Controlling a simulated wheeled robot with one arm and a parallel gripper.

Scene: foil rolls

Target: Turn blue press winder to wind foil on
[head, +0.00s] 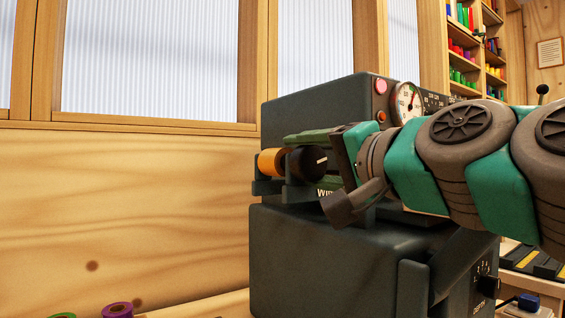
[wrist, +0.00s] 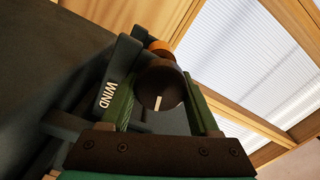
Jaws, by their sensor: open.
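The winder knob (head: 308,162) is a dark round knob with a white pointer line, on the side of a dark slate press (head: 310,250). An orange roll (head: 271,161) sits just behind it. In the wrist view the knob (wrist: 160,88) faces me with its line near upright, beside a WIND label (wrist: 108,95). My gripper (head: 300,158) is open, with one green finger on each side of the knob. In the wrist view the fingers of my gripper (wrist: 163,85) flank the knob; I cannot tell whether they touch it. The lower finger is partly hidden in the head view.
Shelves of coloured rolls (head: 465,45) stand behind at right. A purple roll (head: 117,310) lies at the bottom left. A wooden wall and windows are behind the knob.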

